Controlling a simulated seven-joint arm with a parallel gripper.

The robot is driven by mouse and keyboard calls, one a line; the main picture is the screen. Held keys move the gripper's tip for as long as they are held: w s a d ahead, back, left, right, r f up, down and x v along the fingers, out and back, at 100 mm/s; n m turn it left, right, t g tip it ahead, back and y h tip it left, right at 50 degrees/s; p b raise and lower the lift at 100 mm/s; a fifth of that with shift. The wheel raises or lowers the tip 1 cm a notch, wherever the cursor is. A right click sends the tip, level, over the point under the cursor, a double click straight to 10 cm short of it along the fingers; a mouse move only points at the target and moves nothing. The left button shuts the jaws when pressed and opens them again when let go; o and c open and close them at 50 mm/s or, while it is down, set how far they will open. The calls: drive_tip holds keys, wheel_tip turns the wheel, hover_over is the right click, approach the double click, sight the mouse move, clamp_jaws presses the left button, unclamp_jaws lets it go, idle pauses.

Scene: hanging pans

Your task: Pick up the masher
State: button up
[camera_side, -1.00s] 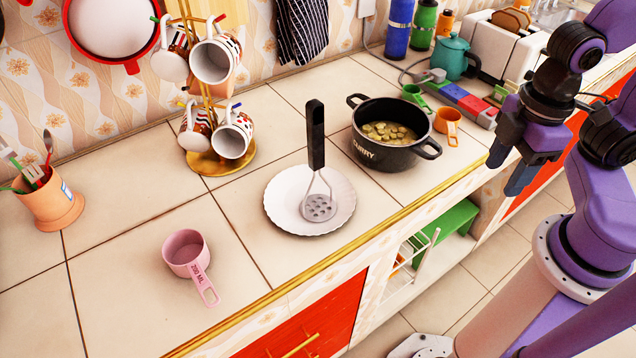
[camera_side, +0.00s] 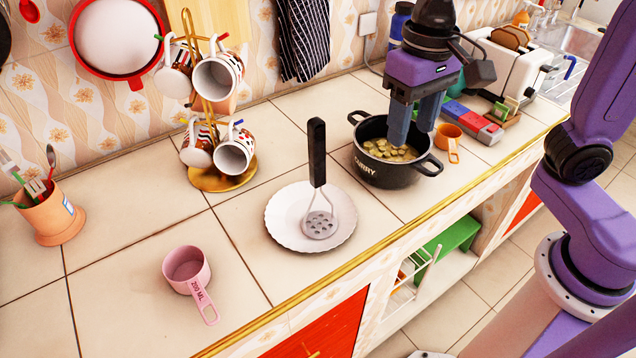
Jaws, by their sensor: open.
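The masher (camera_side: 318,190) stands upright on a white scalloped plate (camera_side: 283,222) in the middle of the counter. Its black handle points up and its round, holed metal head rests on the plate. My gripper (camera_side: 413,140) is to the right of the masher, above the black curry pot (camera_side: 385,176). Its fingers point down and are apart, with nothing visible between them. From this view I cannot tell how far above the pot's contents the fingertips are.
A mug tree (camera_side: 212,170) with several cups stands behind and left of the plate. A pink measuring cup (camera_side: 188,272) lies at front left. A utensil pot (camera_side: 55,218) is at far left. An orange cup (camera_side: 447,136) and a toaster (camera_side: 510,65) are at right.

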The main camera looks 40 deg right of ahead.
drive_tip(key=w+a+r+m, duration=0.5)
drive_tip(key=w+m, duration=0.2)
drive_tip(key=m, duration=1.1)
approach(317, 137)
drive_tip(key=shift+g, duration=0.3)
drive_tip(key=f, duration=0.5)
drive_tip(key=shift+w+d+f, duration=0.2)
drive_tip(key=shift+d+f, duration=0.05)
drive_tip(key=shift+f, duration=0.1)
drive_tip(key=shift+s+a+f, duration=0.15)
drive_tip(key=shift+s+f, duration=0.05)
drive_tip(key=shift+f, duration=1.1)
drive_tip(key=shift+s+a+f, duration=0.1)
drive_tip(key=shift+s+f, duration=0.1)
drive_tip(key=shift+f, duration=1.15)
clamp_jaws()
